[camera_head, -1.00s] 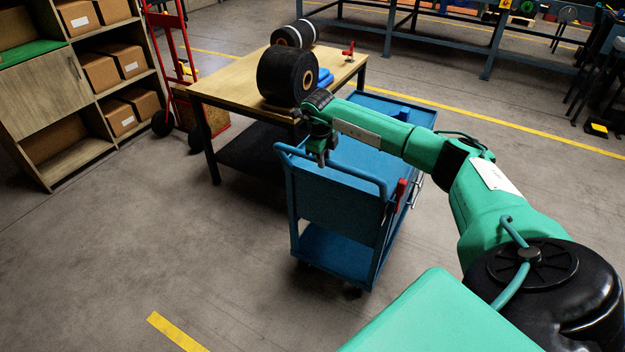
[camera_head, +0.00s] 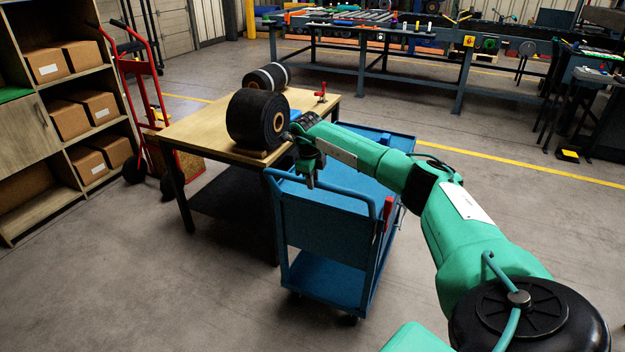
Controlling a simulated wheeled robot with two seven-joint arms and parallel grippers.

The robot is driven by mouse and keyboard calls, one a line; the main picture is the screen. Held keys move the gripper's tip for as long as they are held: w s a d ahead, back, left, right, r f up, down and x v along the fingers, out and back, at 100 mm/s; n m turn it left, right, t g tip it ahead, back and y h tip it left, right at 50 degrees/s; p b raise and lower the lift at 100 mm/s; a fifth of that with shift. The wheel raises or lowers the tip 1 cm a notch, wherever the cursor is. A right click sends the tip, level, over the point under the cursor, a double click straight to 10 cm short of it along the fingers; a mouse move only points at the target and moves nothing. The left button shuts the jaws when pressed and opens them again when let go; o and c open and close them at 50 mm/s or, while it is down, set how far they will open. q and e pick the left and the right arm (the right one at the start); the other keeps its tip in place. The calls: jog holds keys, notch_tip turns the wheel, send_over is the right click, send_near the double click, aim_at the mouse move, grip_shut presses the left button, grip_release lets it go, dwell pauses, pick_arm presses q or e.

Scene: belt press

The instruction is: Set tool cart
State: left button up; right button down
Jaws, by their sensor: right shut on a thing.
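The blue tool cart (camera_head: 325,231) stands at the middle, right beside the wooden table, with its push handle toward me. My right arm reaches across above it from the right. My right gripper (camera_head: 311,183) is at the cart's handle bar (camera_head: 335,187) and is shut on it; the fingers point down and the grip itself is small in the picture. The cart has an upper tray (camera_head: 385,136) and a lower shelf (camera_head: 325,278). A red item (camera_head: 388,210) hangs at the cart's right side. My left gripper is not in view.
The wooden table (camera_head: 190,126) holds a large black roll (camera_head: 257,120), a second roll (camera_head: 268,77) and a red clamp (camera_head: 321,88). A red hand truck (camera_head: 143,95) and a shelf with boxes (camera_head: 70,120) stand left. A long blue workbench (camera_head: 380,60) is behind. Floor in front is clear.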

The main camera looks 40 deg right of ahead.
jog(key=shift+d+r, duration=0.1)
jog(key=shift+d, duration=0.05)
jog(key=c, duration=1.4)
grip_release()
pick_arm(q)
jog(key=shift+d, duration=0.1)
pick_arm(e)
jog(key=shift+o, duration=0.8)
jog(key=shift+w+d, duration=0.1)
jog(key=r, duration=0.3)
jog(key=a+r+b, duration=0.1)
jog(key=r, duration=0.2)
jog(key=shift+s+a+r+b, duration=0.2)
jog(key=shift+r+b, duration=0.1)
jog(key=shift+r, duration=0.1)
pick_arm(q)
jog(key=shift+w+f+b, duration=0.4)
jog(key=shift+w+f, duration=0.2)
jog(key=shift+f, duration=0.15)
pick_arm(e)
notch_tip(320, 180, up, 6)
jog(key=a, duration=0.1)
jog(key=shift+s+r, duration=0.2)
jog(key=shift+s, duration=0.1)
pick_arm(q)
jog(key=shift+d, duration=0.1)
